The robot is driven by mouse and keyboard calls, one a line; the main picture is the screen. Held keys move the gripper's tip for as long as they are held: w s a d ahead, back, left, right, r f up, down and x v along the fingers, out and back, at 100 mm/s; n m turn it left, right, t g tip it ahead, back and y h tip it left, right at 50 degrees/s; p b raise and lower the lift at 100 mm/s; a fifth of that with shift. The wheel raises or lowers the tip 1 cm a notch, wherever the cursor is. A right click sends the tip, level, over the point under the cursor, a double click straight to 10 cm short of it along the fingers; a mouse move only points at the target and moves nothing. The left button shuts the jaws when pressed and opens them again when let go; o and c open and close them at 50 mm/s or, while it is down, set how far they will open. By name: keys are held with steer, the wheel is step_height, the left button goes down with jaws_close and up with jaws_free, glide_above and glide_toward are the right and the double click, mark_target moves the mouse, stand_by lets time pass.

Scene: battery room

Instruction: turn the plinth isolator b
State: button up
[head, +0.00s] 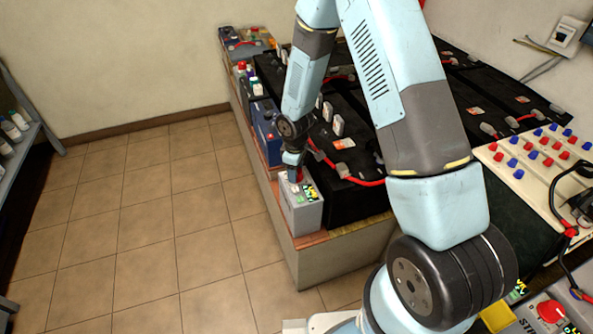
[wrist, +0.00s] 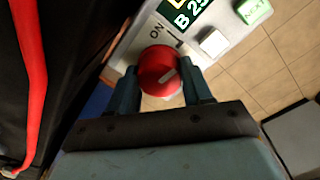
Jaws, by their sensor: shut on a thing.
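Plinth isolator b is a light grey box (head: 302,216) on the plinth's near end in the head view. In the wrist view its panel (wrist: 136,45) carries a dark label starting with B, the word ON, a tick mark and a round red knob (wrist: 157,62). The knob has a short white mark, slanted and not in line with the ON tick. My gripper (wrist: 161,82) has one finger on each side of the knob and is shut on it. In the head view my gripper (head: 294,165) comes down on the box's top from above and mostly hides the knob.
Black batteries with red cables (head: 350,205) stand right beside the box. A blue unit (head: 266,130) stands behind it on the plinth. The tiled floor (head: 150,220) at left is clear.

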steer(key=shift+w+d+n, duration=0.1)
steer(key=shift+d+n, duration=0.1)
steer(key=shift+n, duration=0.4)
steer(key=o, duration=1)
steer(key=shift+o, duration=0.2)
steer(key=shift+a, duration=0.1)
step_height(320, 180, up, 14)
steer(key=shift+s+f, duration=0.15)
steer(key=shift+s, duration=0.05)
